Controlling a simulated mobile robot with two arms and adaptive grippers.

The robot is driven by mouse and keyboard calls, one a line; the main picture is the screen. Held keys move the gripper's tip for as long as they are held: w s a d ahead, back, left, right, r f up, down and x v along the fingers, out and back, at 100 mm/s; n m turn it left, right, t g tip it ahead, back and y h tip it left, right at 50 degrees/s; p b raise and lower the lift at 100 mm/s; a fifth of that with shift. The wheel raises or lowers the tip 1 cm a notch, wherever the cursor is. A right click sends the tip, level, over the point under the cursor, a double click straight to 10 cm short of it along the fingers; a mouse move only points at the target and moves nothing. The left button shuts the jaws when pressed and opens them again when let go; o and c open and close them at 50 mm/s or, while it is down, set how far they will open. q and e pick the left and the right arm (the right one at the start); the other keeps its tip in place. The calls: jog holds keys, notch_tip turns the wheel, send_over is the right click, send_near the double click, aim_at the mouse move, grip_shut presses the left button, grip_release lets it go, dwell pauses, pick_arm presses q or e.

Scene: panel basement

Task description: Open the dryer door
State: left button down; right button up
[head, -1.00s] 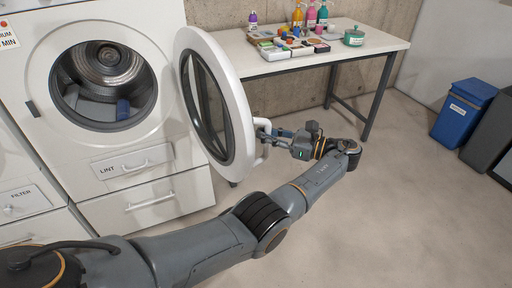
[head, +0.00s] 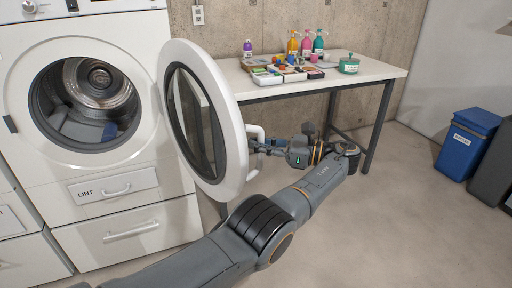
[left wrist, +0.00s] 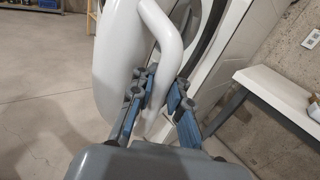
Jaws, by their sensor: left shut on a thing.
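The white dryer (head: 150,170) stands at the left in the head view. Its round door (head: 229,110), with a white ring and dark glass, is swung wide open to the right. The drum opening (head: 85,103) is uncovered, with grey and blue cloth inside. My left gripper (head: 258,146) is shut on the white door handle (head: 252,172) at the door's outer face. In the left wrist view the fingers (left wrist: 160,100) close around the handle bar (left wrist: 165,52). The fingertips are partly hidden by the handle. My right gripper is not in view.
A white table (head: 384,72) with dark legs stands behind the door, carrying bottles (head: 306,42), small boxes and a green pot (head: 349,64). A blue bin (head: 467,143) and a dark bin stand at the right. The floor at centre right is clear.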

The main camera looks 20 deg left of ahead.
pick_arm(q)
jog(key=shift+s+d+f, duration=0.1)
jog(key=shift+d+f, duration=0.1)
jog(key=shift+d, duration=0.1)
